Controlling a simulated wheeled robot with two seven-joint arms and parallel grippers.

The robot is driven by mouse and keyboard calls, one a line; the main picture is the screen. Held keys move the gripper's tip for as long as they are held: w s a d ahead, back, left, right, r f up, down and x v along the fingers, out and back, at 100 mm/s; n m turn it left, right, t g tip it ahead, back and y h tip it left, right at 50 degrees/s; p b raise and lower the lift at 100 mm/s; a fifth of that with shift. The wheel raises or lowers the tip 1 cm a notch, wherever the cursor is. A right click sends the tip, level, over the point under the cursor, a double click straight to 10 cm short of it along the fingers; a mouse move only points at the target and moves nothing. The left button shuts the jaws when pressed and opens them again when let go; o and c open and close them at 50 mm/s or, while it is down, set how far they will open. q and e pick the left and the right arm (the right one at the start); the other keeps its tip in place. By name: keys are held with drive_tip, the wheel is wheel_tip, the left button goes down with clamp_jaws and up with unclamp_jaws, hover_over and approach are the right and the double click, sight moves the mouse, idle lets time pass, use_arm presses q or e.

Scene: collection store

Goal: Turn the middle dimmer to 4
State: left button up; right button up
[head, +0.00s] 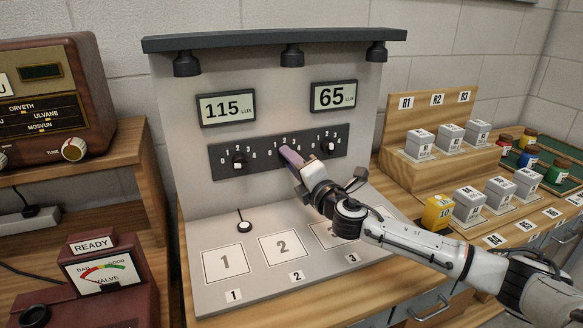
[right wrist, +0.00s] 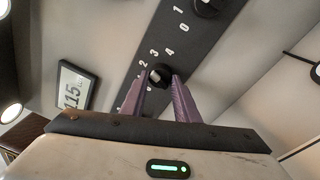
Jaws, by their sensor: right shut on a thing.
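A dark control panel (head: 217,163) on the grey upright board carries three dimmers with number scales. The left dimmer (head: 239,161) and right dimmer (head: 322,147) are in plain sight in the head view. My right gripper (head: 287,154) covers the middle dimmer there. In the right wrist view, a black knob (right wrist: 160,73) sits between the purple fingertips of my right gripper (right wrist: 161,88), which is shut on it. A pale mark shows on the knob; I cannot tell exactly which number it points at. My left gripper is not in view.
Two lux displays above the panel read 115 (head: 226,107) and 65 (head: 334,96). Lamps (head: 291,56) hang from the top shelf. Numbered plates (head: 226,262) lie below. Grey boxes (head: 470,204) and a yellow box (head: 437,212) stand at right, a radio (head: 50,100) at left.

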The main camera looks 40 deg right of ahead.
drive_tip(key=shift+a+m+t+h+b, duration=0.1)
drive_tip(key=shift+m+h+b, duration=0.35)
drive_tip(key=shift+m, duration=1.8)
drive_tip(key=shift+d+m+t+h+b, duration=0.15)
drive_tip(key=shift+m+b, duration=0.65)
drive_tip(key=shift+m, duration=1.4)
drive_tip(key=shift+a+m+t+h+b, duration=0.25)
drive_tip(key=shift+m+b, duration=0.35)
drive_tip(key=shift+m, duration=1.65)
drive_tip(key=shift+d, duration=0.1)
drive_tip(key=o, duration=1)
drive_tip(key=shift+o, duration=0.2)
drive_tip(key=v, duration=1)
drive_tip(key=shift+s+b, duration=0.2)
drive_tip(key=shift+b, duration=0.2)
